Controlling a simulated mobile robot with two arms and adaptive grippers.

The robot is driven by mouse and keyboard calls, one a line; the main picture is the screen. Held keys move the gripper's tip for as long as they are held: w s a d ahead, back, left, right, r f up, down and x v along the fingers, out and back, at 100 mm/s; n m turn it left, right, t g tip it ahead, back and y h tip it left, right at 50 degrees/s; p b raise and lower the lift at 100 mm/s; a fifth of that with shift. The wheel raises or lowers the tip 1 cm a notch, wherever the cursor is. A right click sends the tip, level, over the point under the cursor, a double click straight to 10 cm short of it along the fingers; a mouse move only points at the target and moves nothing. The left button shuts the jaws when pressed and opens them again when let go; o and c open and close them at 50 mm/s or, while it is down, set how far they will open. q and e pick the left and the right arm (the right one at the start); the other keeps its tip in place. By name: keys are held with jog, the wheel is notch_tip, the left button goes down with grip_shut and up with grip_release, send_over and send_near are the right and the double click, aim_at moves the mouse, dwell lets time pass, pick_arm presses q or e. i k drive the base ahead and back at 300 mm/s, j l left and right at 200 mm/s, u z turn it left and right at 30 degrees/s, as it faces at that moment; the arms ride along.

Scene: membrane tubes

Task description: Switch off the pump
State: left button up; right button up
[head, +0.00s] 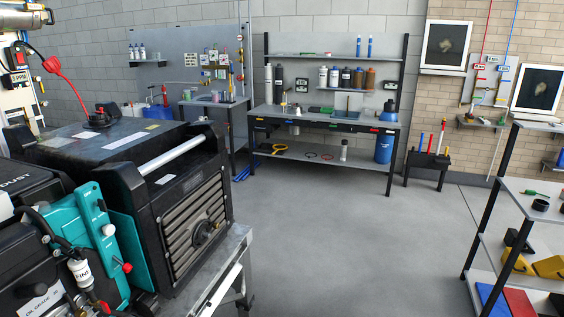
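Neither of my grippers shows in the head view. At the left stands a large black machine (185,205) with a silver bar handle, a slatted front and a round dark knob (206,232). A teal unit (96,240) with a white knob and a red knob (127,267) is fixed beside it, near dark hoses and fittings. I cannot tell for sure which of these is the pump, and no part is clearly marked as its switch. A red hose (68,85) runs down to a fitting on top of the black machine.
A metal stand edge (222,262) juts out below the machine. A workbench (325,118) with bottles and a blue cylinder (384,148) stands at the back wall. A shelf rack (515,192) stands at the right. The grey floor (350,250) between them is clear.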

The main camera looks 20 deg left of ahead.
aim_at(20, 60)
jog(key=i+u, duration=0.4)
jog(key=i, duration=0.15)
jog(key=i+l+u, duration=0.2)
jog(key=i+u, duration=0.15)
jog(key=i, duration=0.2)
jog(key=i+j+u, duration=0.1)
jog(key=u, duration=0.3)
jog(key=i+u, duration=0.4)
jog(key=i+l+u, duration=0.1)
jog(key=u, duration=0.3)
jog(key=i+l+u, duration=0.1)
jog(key=u, duration=0.3)
jog(key=i+l, duration=0.05)
jog(key=i, duration=0.05)
